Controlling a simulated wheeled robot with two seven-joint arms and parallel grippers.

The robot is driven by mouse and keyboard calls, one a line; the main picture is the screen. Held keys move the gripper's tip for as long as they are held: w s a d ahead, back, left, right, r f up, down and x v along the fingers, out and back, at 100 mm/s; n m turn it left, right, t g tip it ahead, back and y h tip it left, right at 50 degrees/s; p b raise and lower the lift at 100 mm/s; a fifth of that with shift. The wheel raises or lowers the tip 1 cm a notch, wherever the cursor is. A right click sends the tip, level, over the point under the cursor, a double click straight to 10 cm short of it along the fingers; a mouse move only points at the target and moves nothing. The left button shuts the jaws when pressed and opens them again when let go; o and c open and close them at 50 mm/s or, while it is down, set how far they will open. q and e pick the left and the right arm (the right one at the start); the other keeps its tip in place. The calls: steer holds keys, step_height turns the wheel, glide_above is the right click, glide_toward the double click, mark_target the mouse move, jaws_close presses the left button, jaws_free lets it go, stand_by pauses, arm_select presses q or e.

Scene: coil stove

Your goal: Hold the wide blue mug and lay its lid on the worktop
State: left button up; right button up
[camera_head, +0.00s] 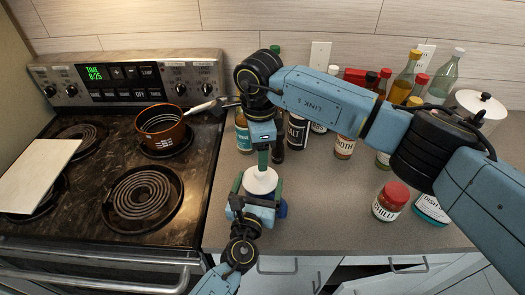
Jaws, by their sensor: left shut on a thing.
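The wide blue mug (282,209) stands near the front edge of the worktop, just right of the stove. Only a bit of its blue side shows; my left gripper hides most of it. Its pale lid (260,181) shows on top and looks seated on the mug. My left gripper (257,187) comes from below in the picture and is shut on the mug, with a green finger on each side. My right gripper (263,160) points down over the lid's middle, at or touching its top. It is seen edge-on, so its opening and any grip on the lid's knob are hidden.
The grey worktop (325,205) is free right of the mug, up to a red-lidded chilli jar (390,201). Bottles and jars stand behind, including a salt container (298,131). A brown pot (161,127) sits on the stove; a pale board (36,175) lies at left.

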mark_target(260, 177)
step_height(260, 177, up, 4)
steer(key=m, duration=0.7)
steer(key=shift+f, duration=0.15)
step_height(260, 177, down, 10)
steer(key=m, duration=0.4)
steer(key=shift+c, duration=0.4)
steer(key=c, duration=1.1)
steer(key=shift+c, duration=0.2)
steer(key=shift+r, duration=0.25)
